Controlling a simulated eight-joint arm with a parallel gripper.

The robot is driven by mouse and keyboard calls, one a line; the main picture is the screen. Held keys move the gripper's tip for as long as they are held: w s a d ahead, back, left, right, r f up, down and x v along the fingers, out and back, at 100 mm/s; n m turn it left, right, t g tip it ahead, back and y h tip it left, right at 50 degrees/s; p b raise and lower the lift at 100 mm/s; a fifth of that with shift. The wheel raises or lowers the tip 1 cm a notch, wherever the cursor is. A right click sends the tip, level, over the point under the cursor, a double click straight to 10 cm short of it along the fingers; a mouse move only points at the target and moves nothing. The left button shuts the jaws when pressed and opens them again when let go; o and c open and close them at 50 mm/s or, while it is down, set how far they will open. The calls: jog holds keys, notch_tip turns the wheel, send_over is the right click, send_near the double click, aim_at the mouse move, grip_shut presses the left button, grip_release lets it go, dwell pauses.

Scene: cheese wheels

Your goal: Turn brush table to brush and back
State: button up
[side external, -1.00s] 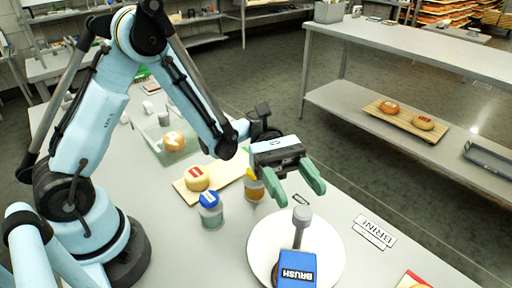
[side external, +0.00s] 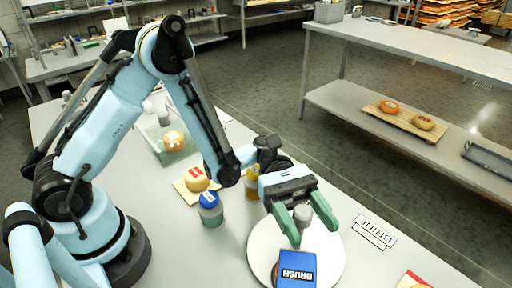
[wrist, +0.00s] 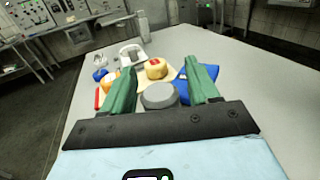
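The brush table is a round white turntable (side external: 335,262) on the grey table, with a grey knob (side external: 304,214) on a post standing up near its far side. A blue sign reading BRUSH (side external: 297,268) is on the turntable and hides most of a brown-orange item under or behind it. My gripper (side external: 313,232) has green fingers spread open, one on each side of the knob in the side view. In the wrist view the knob's round grey top (wrist: 159,95) shows between the two fingers. I cannot tell whether either finger touches it.
A BRINE label (side external: 374,231) lies right of the turntable. A blue-capped jar (side external: 210,209), a yellow-topped bottle (side external: 252,184) and a cheese with a red mark (side external: 196,178) on a board stand to the left. Another cheese (side external: 174,141) sits further back. A red-edged item (side external: 414,280) lies at front right.

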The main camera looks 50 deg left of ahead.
grip_shut()
jog(key=shift+s+a+m+g+y, duration=0.1)
jog(key=shift+m+g+y, duration=0.6)
jog(key=shift+g, duration=0.4)
jog(key=shift+s+a+m+g+y, duration=0.1)
jog(key=shift+m+g+y, duration=0.4)
jog(key=shift+m+g, duration=0.5)
jog(key=shift+o, duration=0.4)
grip_release()
jog(key=shift+r, duration=0.1)
jog(key=shift+r, duration=0.6)
jog(key=r, duration=0.1)
jog(key=s+r, duration=0.1)
jog(key=r, duration=0.1)
jog(key=shift+d+r, duration=0.15)
jog(key=shift+d, duration=0.05)
jog(key=s+d+r, duration=0.3)
jog(key=s+r, duration=0.3)
jog(key=s, duration=0.4)
jog(key=shift+d+r, duration=0.2)
jog(key=shift+d, duration=0.05)
